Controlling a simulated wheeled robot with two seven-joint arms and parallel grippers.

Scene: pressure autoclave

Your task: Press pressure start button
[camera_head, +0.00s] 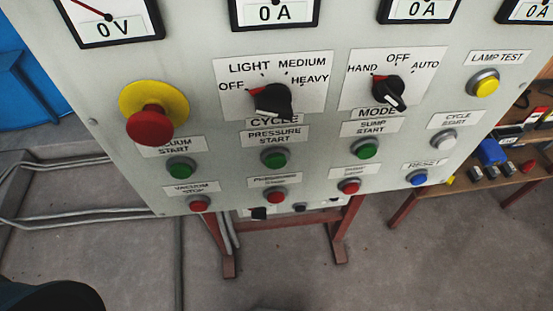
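The pressure start button (274,158) is a green round push button on the grey control panel (225,185), under a label reading PRESSURE START. It sits left of centre, below the CYCLE selector knob (272,101). Nothing covers it. A red button (276,196) sits directly below it under a label too blurred to read surely. Neither of my grippers shows in this view.
A red mushroom button on a yellow collar (150,124) juts out at the left. Green vacuum start (181,167) and sump start (366,148) buttons flank the pressure start button. A wooden table (470,185) with small items stands at right. A dark rounded shape fills the bottom left corner.

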